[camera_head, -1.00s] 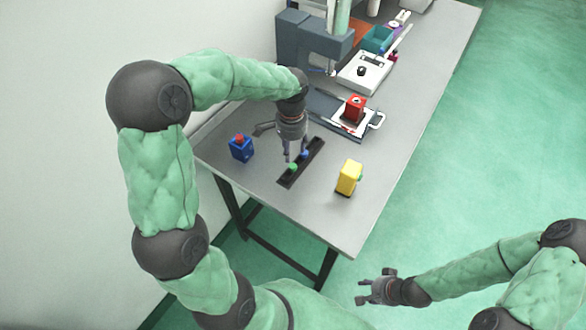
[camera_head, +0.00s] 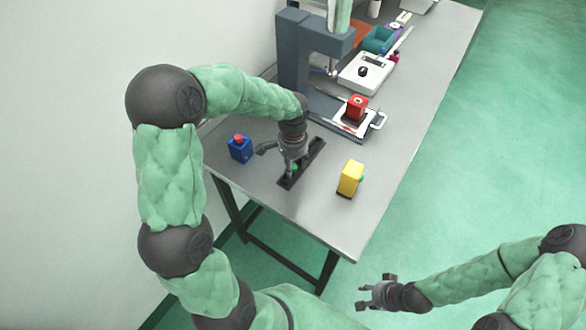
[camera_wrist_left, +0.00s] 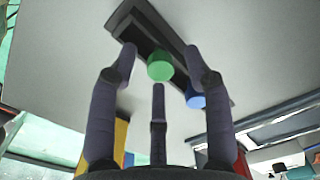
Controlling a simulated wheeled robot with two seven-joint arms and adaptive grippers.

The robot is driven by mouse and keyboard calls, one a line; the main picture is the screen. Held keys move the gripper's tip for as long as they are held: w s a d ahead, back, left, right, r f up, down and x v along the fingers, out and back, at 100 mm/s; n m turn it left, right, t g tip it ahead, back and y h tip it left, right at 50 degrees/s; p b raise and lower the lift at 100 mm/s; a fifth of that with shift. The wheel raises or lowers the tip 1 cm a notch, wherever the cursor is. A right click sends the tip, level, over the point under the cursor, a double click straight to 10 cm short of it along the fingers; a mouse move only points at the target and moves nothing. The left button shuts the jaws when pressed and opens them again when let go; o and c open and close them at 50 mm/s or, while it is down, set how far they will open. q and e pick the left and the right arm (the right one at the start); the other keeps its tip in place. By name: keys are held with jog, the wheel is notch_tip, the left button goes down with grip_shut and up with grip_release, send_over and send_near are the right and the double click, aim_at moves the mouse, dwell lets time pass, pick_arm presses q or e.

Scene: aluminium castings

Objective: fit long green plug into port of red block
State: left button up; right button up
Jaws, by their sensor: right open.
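The green plug (camera_wrist_left: 160,66) stands in a black rack (camera_wrist_left: 143,47), and it also shows in the head view (camera_head: 295,167). My left gripper (camera_head: 291,173) is above the rack. In the left wrist view its fingers (camera_wrist_left: 158,80) are spread around the green plug with gaps. How much of the plug sits inside the rack is hidden. The red block (camera_head: 356,108) stands on a white plate, with a dark round port on its top. My right gripper (camera_head: 362,293) is open and empty, off the table's near side.
A blue plug (camera_wrist_left: 195,101) is in the same rack, close to the fingers. A blue block (camera_head: 240,150) with a red top stands left of the rack, and a yellow block (camera_head: 350,178) stands right. A grey press (camera_head: 305,50) rises behind. The table's front is clear.

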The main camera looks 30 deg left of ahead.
pick_arm(q)
jog(key=c, duration=0.6)
jog(key=shift+o, duration=0.2)
